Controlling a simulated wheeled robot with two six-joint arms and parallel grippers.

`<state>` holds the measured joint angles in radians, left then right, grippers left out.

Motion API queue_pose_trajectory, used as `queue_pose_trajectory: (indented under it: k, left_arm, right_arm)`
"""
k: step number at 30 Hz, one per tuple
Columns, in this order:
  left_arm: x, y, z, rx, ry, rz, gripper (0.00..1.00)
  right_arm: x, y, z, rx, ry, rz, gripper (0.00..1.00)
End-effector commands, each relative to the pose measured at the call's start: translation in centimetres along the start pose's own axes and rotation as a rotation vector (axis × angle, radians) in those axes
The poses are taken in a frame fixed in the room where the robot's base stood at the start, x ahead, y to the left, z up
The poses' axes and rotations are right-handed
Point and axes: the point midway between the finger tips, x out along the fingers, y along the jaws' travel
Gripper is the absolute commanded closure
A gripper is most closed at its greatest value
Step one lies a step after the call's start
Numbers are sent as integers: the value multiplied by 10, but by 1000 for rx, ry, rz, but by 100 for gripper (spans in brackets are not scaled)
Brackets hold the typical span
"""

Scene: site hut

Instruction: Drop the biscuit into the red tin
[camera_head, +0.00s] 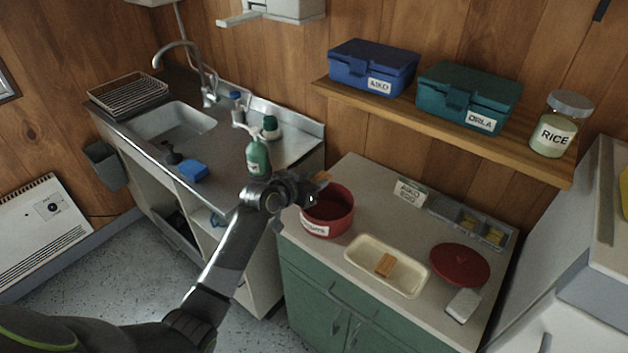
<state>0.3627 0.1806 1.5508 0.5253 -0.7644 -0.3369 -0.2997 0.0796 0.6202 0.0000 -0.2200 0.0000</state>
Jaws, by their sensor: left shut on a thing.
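The red tin (341,226) stands open on the counter with a white label on its front. My left gripper (316,185) is shut on a small orange-brown biscuit (323,177), mostly hidden by the jaws. It is held over the left back part of the tin's mouth in the picture; the exact height above the rim is hard to tell. Another orange-brown biscuit (385,264) lies in a cream tray (357,263) in front of the tin. A round red lid (459,264) lies flat to the right. My right gripper is out of view.
A grey divided box (470,223) and a small sign (409,191) stand at the counter's back. A pale block (463,303) lies near the lid. A shelf (430,122) with two lunch boxes and a rice jar (555,128) hangs above. A green bottle (258,155) stands by the sink.

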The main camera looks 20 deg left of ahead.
Motion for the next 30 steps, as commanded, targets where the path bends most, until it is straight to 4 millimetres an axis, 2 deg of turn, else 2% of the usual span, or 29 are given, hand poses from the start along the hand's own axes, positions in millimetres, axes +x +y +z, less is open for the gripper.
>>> queue_pose_trajectory:
  k: [6,15,20,28,29,30]
  left_arm:
    - [8,0,19,0,0,0,90]
    - [20,0,49,1,0,0,90]
    - [23,0,55,1,0,0,90]
    - [22,0,54,1,0,0,90]
    - [22,0,54,1,0,0,65]
    - [22,0,54,1,0,0,59]
  right_arm:
    - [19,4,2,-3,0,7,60]
    - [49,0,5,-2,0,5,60]
    - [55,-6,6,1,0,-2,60]
    - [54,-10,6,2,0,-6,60]
    - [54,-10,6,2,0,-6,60]
    - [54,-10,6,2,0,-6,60]
